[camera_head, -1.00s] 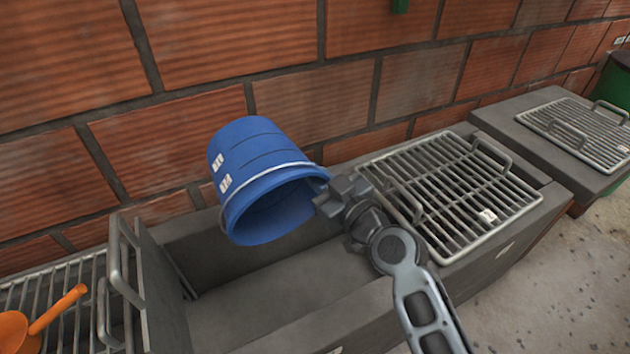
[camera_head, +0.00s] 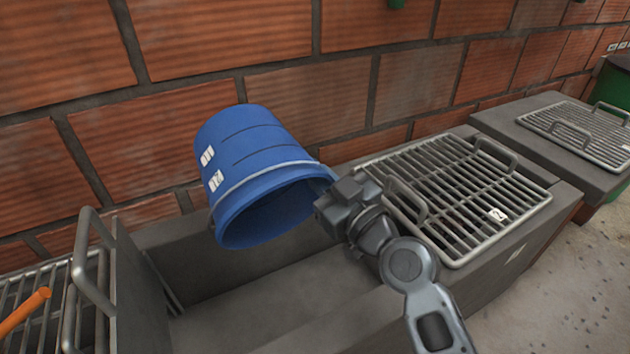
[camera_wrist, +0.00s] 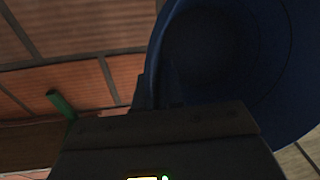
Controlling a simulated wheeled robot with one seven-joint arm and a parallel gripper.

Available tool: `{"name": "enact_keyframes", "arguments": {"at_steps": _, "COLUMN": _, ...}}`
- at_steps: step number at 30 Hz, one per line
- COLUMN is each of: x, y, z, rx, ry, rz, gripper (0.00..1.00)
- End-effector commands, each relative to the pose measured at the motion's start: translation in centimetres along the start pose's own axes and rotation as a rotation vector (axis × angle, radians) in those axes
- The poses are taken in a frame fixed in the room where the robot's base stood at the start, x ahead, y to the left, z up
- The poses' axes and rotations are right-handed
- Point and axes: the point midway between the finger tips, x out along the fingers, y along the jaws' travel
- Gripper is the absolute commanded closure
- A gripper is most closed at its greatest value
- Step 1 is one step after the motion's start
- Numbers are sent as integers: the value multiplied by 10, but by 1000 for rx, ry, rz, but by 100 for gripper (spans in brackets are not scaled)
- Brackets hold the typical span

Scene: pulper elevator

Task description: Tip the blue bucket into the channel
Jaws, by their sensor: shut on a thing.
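The blue bucket (camera_head: 243,150) is held in the air over the open grey channel (camera_head: 240,318) in the head view. It is tilted, with its mouth facing down and toward the camera, and its inside looks dark. I cannot see any contents or anything pouring out. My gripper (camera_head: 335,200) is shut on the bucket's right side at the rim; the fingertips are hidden. In the wrist view the bucket (camera_wrist: 225,60) fills the upper right, with my gripper's dark body (camera_wrist: 165,145) below it.
A metal grate (camera_head: 455,195) with handles covers the channel's right part. An upright grate or gate (camera_head: 95,270) stands at the left, with an orange handle (camera_head: 25,310) beside it. A brick wall (camera_head: 220,50) runs close behind. Another covered block (camera_head: 570,130) stands far right.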

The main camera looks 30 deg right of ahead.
Motion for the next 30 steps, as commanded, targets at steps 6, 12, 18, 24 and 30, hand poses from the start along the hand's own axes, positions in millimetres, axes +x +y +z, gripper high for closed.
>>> {"name": "enact_keyframes", "arguments": {"at_steps": 6, "x": -4, "y": -1, "z": 3, "rx": -2, "ry": 33, "rz": 5, "gripper": 100}}
{"name": "enact_keyframes", "arguments": {"at_steps": 12, "x": -7, "y": -1, "z": 3, "rx": -3, "ry": 63, "rz": 10, "gripper": 100}}
{"name": "enact_keyframes", "arguments": {"at_steps": 18, "x": -11, "y": -4, "z": -2, "rx": -6, "ry": 108, "rz": 7, "gripper": 100}}
{"name": "enact_keyframes", "arguments": {"at_steps": 24, "x": -15, "y": -3, "z": -2, "rx": -9, "ry": 140, "rz": 15, "gripper": 100}}
{"name": "enact_keyframes", "arguments": {"at_steps": 30, "x": -17, "y": -2, "z": -1, "rx": -11, "ry": 156, "rz": 23, "gripper": 100}}
